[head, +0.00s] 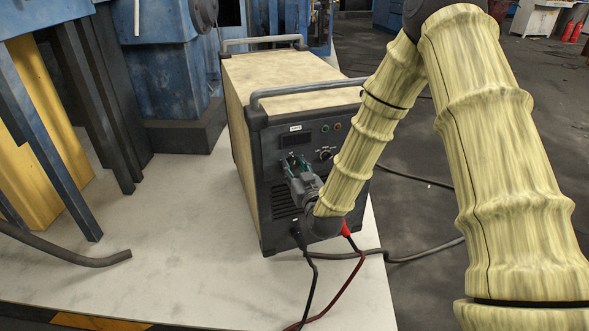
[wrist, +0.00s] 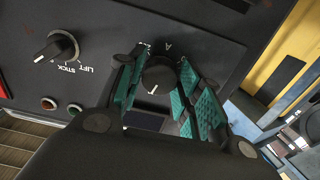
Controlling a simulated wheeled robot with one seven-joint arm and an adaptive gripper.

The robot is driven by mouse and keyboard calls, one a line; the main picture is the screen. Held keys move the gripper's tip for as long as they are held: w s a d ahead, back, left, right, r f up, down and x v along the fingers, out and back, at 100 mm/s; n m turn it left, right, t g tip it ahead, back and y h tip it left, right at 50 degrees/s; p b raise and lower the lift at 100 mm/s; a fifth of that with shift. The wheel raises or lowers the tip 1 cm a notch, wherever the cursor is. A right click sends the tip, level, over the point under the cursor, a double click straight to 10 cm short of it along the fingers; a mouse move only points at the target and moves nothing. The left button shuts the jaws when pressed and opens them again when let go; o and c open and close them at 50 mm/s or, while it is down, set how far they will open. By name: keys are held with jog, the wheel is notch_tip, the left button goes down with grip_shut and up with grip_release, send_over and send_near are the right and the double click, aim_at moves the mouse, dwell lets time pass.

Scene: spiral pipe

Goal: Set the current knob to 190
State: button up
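The current knob (wrist: 159,76), dark and round with a white mark, sits on the machine's dark front panel, below a printed "A" in the wrist view. My gripper (wrist: 162,82) has its teal-padded fingers parted, one on each side of this knob. The pads come very close to it; I cannot tell whether they press on it. Its dial numbers are mostly hidden or too small to read, so its setting is unclear. In the head view my gripper (head: 294,166) is at the panel of the welding machine (head: 283,72) and covers the knob.
A second knob (wrist: 56,48), labelled LIFT and STICK, is on the same panel. A dark display (wrist: 143,121) is beside my fingers. The machine has a front handle (head: 305,88). Black and red cables (head: 348,280) hang below.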

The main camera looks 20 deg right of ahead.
jog(key=shift+m, duration=0.4)
jog(key=m, duration=0.3)
jog(key=shift+m, duration=0.4)
jog(key=m, duration=0.5)
jog(key=shift+m, duration=0.3)
jog(key=m+b, duration=0.1)
jog(key=m, duration=0.5)
jog(key=shift+b, duration=0.35)
jog(key=shift+m+b, duration=0.75)
jog(key=shift+m, duration=1.25)
jog(key=shift+r, duration=0.1)
jog(key=o, duration=1)
jog(key=shift+a, duration=0.1)
jog(key=shift+s, duration=0.1)
